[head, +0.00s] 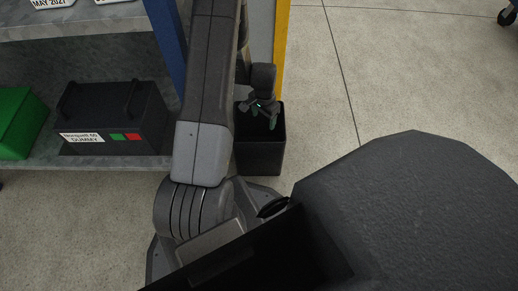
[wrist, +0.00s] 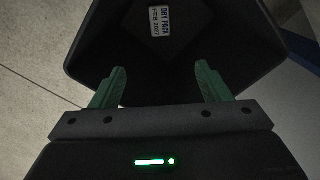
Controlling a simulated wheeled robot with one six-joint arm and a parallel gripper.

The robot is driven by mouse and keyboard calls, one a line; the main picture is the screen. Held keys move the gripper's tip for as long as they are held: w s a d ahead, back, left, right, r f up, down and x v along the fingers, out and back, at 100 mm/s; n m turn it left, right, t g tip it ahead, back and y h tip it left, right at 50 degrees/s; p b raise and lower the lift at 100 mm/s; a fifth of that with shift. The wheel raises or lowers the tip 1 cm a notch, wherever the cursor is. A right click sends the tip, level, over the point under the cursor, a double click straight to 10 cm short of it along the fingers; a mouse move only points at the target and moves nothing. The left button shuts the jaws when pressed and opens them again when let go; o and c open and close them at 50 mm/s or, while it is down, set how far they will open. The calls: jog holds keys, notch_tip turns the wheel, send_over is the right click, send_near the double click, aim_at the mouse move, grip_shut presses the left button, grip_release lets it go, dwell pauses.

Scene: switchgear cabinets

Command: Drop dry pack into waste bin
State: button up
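The black waste bin (head: 259,157) stands on the floor beside the shelf in the head view. In the wrist view its dark rim and walls (wrist: 90,42) fill the top. A dark pack with a white label reading "DRY PACK FEB 2027" (wrist: 160,27) shows inside the bin, beyond the fingertips; its outline is hard to make out in the dark. My gripper (head: 263,116) points down over the bin's opening. In the wrist view its two green fingers (wrist: 161,82) are spread apart with nothing between them. The pack is not visible in the head view.
A grey shelf (head: 40,170) at left holds a black box labelled "DUMMY" (head: 135,112) and a green box (head: 18,122). A blue post (head: 168,45) and a yellow edge (head: 281,50) stand close to the bin.

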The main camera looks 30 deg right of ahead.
notch_tip(320, 180, up, 14)
jog(key=p, duration=0.4)
jog(key=shift+p, duration=0.35)
jog(key=shift+f, duration=0.15)
notch_tip(320, 180, down, 10)
jog(key=b, duration=0.2)
dwell(0.5)
jog(key=shift+b, duration=0.3)
